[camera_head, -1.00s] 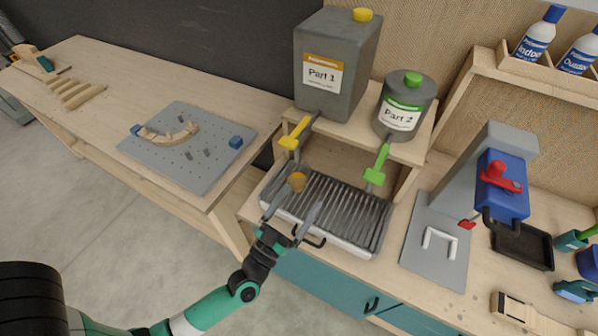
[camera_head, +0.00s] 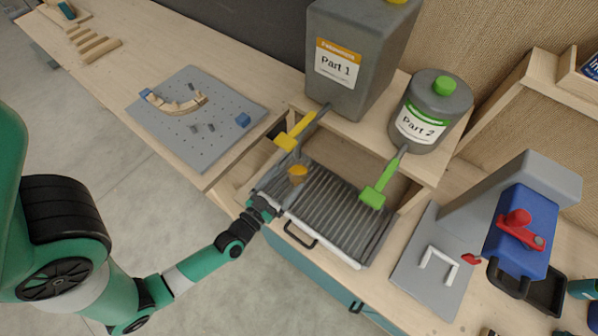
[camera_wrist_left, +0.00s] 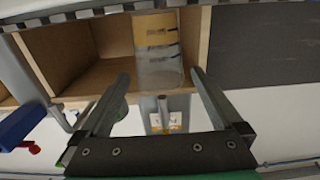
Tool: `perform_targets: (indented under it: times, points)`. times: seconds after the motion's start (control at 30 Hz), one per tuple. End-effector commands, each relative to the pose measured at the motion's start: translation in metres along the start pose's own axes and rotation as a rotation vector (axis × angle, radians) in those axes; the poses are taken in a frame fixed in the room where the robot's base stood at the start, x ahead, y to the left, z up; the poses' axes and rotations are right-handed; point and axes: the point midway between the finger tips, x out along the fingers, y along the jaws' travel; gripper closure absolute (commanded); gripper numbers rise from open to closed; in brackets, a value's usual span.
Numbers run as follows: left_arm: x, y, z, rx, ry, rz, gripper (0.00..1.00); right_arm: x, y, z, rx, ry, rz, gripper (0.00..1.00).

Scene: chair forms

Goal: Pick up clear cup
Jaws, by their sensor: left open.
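The clear cup (camera_head: 298,174) stands on the ribbed metal tray (camera_head: 335,219), below the yellow tap (camera_head: 294,132), with amber material visible in it. In the left wrist view the cup (camera_wrist_left: 157,52) appears as a clear cylinder with an amber band and dark marks. My left gripper (camera_head: 281,184) is open at the tray's left end, close to the cup. In the left wrist view its two fingers (camera_wrist_left: 160,80) lie either side of the cup's line, with the cup just beyond or between the tips; contact is not clear. My right gripper is not in view.
A grey Part 1 container (camera_head: 350,88) and a Part 2 container (camera_head: 431,112) stand on the shelf above the tray. A green tap (camera_head: 377,190) hangs to the right. A perforated board (camera_head: 205,135) lies left; a blue press (camera_head: 520,235) stands right.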

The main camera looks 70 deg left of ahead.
Motion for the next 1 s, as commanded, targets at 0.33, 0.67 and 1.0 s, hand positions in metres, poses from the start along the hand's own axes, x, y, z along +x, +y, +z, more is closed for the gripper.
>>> perform_targets:
  times: [0.33, 0.67, 1.0]
  points:
    - [0.027, 0.001, -0.001, 0.000, 0.003, 0.000, 0.00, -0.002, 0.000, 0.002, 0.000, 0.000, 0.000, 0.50]
    - [0.063, 0.002, -0.001, 0.001, -0.001, 0.001, 0.00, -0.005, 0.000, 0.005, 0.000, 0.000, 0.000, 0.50]
    - [0.062, 0.002, -0.001, 0.001, -0.001, 0.001, 0.36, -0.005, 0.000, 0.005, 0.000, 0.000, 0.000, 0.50]
